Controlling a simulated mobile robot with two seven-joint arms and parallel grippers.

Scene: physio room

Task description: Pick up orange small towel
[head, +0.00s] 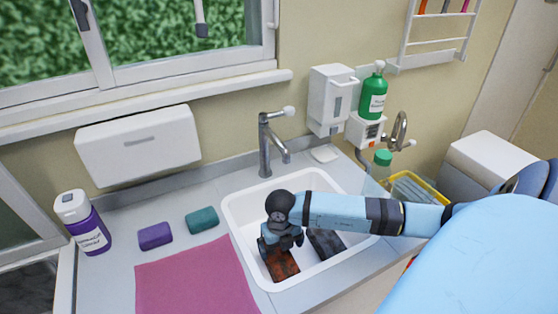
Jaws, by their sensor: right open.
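The orange small towel (283,265) looks like a rust-orange, dark-mottled block lying in the white sink (237,208), near its front left side. My right gripper (279,250) points down into the sink, directly over the towel's far end and covering part of it. The gripper is open; I cannot tell whether its fingers touch the towel. My left gripper is not in view.
A dark grey folded piece (326,244) lies in the sink, right of the towel. The tap (266,145) stands behind the sink. Purple (155,236) and teal (202,220) blocks, a pink mat (195,278) and a purple bottle (88,232) are left on the counter.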

